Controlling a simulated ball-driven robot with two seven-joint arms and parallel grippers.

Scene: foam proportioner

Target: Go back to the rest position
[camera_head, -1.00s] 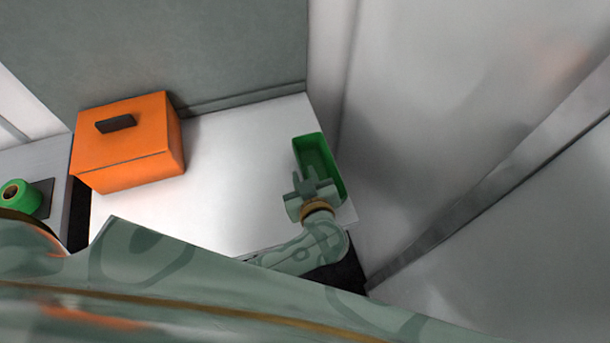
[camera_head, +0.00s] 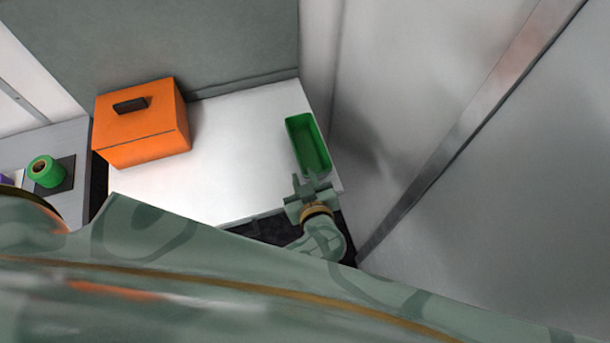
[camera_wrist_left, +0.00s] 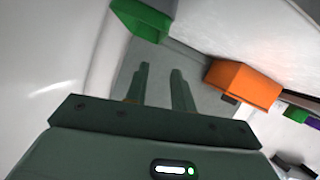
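My left gripper (camera_head: 306,180) is at the front right corner of the white table, by the near end of the green bin (camera_head: 294,147). In the left wrist view its two fingers (camera_wrist_left: 161,88) stand apart with nothing between them. The green bin, an open rectangular tray, also shows at the top of that view (camera_wrist_left: 140,20). From above, the bin looks empty. My right gripper is in neither view.
An orange box (camera_head: 145,140) with a dark handle stands at the table's left; the white tabletop (camera_head: 232,150) between it and the bin is clear. A green roll (camera_head: 46,172) sits on a side surface at far left. A pale wall (camera_head: 430,110) bounds the right.

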